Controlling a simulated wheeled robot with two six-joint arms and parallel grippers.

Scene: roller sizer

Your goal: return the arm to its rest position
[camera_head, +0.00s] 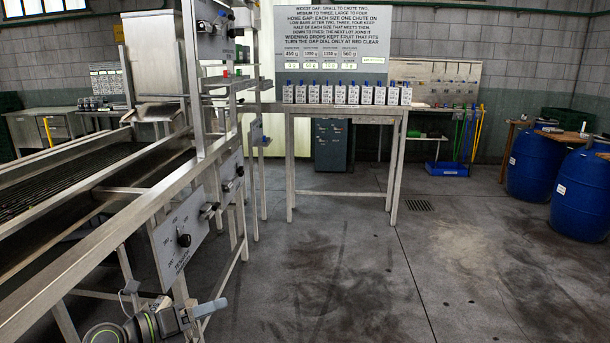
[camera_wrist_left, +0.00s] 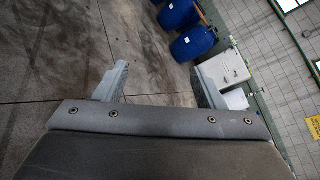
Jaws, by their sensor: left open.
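My left arm (camera_head: 143,326) comes in low at the bottom left of the head view. Its gripper (camera_head: 203,314) is in front of the roller machine's frame, below the dial panel (camera_head: 180,238). In the left wrist view the two fingers of my left gripper (camera_wrist_left: 160,84) stand wide apart with nothing between them. Beyond them are bare floor and blue barrels (camera_wrist_left: 192,43). My right gripper is not in view.
The steel roller machine (camera_head: 85,255) fills the left side. A steel table (camera_head: 345,110) with a row of small labelled boxes (camera_head: 345,94) stands ahead. Blue barrels (camera_head: 580,195) stand at the right. The grey floor (camera_head: 400,270) in the middle is clear.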

